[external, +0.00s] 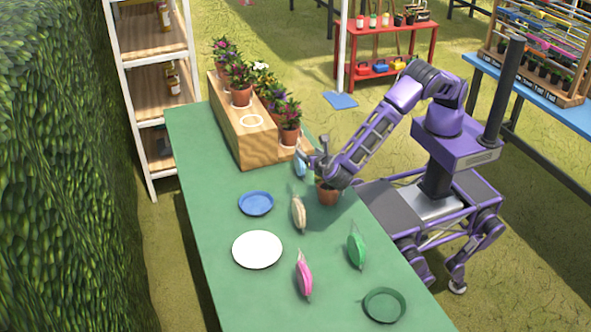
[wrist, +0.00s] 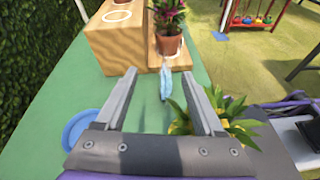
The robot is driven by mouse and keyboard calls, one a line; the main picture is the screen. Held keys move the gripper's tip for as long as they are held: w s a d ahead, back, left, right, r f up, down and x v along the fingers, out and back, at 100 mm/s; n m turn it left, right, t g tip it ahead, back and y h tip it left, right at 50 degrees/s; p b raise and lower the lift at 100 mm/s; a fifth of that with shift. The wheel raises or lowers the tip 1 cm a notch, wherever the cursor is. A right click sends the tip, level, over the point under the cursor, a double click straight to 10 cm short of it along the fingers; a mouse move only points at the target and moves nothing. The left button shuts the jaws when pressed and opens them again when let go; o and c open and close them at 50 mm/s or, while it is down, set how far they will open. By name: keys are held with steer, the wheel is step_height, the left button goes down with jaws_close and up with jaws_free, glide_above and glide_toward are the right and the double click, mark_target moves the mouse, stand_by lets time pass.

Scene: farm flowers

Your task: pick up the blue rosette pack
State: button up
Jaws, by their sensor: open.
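The blue rosette pack (external: 300,167) is a small, slim, light-blue pack on the green table, near the front of the wooden stand. In the wrist view the pack (wrist: 166,83) appears upright and narrow, between the two fingers and beyond them. My gripper (external: 316,155) is open and empty, with its fingers spread on either side of the pack's line in the wrist view (wrist: 160,76). It is above the table, close to the pack. I see no contact with the pack. In the external view the gripper partly crowds the pack's right side.
A terracotta pot (external: 327,193) with a spiky yellow-green plant (wrist: 218,112) stands right beside my gripper. The wooden stand (external: 245,140) holds several potted flowers. Beige (external: 298,213), green (external: 356,251) and pink (external: 304,275) packs, and blue (external: 256,203) and white (external: 257,250) plates, lie nearer.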

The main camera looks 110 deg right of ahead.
steer(key=n+y, duration=0.1)
glide_toward(300, 165)
steer(key=d, duration=0.3)
steer(key=s+d+f, duration=0.1)
steer(key=d, duration=0.5)
steer(key=shift+s+d+f, duration=0.25)
steer(key=shift+s+f, duration=0.15)
steer(key=shift+f+x, duration=0.15)
steer(key=shift+x, duration=1.5)
steer(key=shift+f+x, duration=0.2)
steer(key=shift+x, duration=1.4)
steer(key=shift+s+a, duration=0.1)
steer(key=shift+a, duration=0.05)
jaws_close()
